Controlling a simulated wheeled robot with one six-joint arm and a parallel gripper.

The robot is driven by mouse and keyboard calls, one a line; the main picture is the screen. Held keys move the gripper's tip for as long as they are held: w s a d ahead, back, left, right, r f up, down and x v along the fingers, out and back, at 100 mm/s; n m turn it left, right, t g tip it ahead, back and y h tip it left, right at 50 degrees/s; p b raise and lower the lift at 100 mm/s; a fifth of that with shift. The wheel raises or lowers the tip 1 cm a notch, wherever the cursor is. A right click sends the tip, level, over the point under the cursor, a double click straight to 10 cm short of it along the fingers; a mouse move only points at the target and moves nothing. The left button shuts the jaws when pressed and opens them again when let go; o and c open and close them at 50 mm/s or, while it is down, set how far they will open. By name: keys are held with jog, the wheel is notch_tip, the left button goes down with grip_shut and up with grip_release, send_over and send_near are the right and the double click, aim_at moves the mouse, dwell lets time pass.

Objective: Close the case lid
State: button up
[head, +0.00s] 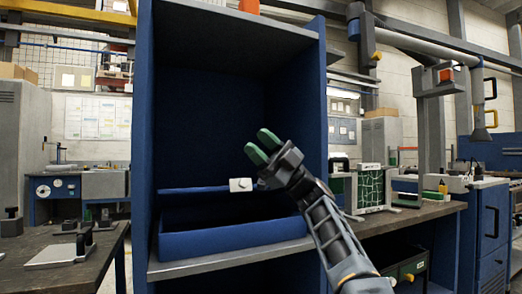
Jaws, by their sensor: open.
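A blue case (232,242) sits on the grey shelf of a tall blue cabinet. Its lid (195,190) shows nearly edge-on as a thin blue strip, raised above the case body with a dark gap between them. A white latch piece (240,185) is at the lid's front edge. My gripper (262,147) has green fingertips, spread apart and empty. In the picture it is above and slightly right of the white latch piece. My gripper's wrist and arm hide the right end of the lid. Whether the gripper touches the lid cannot be told.
The cabinet's side walls (144,130) (314,100) and top board (235,22) enclose the case. The space above the lid looks empty. A workbench (420,212) with a green-patterned box (370,188) stands right; another bench (75,262) with metal fixtures stands left.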

jog(key=shift+s+d+r, duration=0.1)
jog(key=shift+s+r, duration=0.05)
jog(key=shift+s, duration=0.15)
